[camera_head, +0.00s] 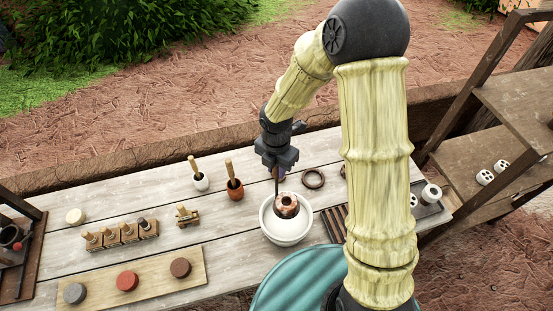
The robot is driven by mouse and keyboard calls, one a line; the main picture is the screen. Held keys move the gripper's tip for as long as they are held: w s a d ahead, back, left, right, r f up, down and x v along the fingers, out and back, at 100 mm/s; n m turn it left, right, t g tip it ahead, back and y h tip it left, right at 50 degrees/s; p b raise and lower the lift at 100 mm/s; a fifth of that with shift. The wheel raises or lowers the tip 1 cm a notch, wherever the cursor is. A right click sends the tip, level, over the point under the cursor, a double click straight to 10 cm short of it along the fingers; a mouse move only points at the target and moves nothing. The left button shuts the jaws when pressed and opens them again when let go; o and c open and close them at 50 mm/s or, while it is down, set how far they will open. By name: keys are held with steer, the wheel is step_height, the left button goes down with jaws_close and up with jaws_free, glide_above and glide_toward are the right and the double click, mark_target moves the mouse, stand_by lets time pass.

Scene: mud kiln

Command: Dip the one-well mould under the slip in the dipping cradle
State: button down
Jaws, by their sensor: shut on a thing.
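A round brown piece with pale streaks and a single dark hollow in its top, which looks like the one-well mould (287,202), is in the mouth of a white bowl (285,235). The bowl looks like the dipping cradle; the slip's surface is hard to make out. My gripper (277,183) points down over the left side of the bowl. A thin dark finger reaches to the brown piece's rim, and the jaws are shut on it. The piece's lower part is hidden in the bowl.
A white pot (201,183) and a red-brown pot (235,192) with handles stand left of the bowl. A dark ring (313,179) lies behind it. A slatted rack (333,226) is at right. Small wooden blocks and a board (155,284) with coloured discs are at left.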

steer(key=shift+s+r, duration=0.1)
steer(key=shift+s, duration=0.1)
steer(key=b, duration=0.4)
glide_above(277, 196)
steer(key=shift+w+a+f, duration=0.1)
steer(key=shift+f, duration=2.25)
steer(key=shift+f+b, duration=3.3)
steer(key=shift+f, duration=1.5)
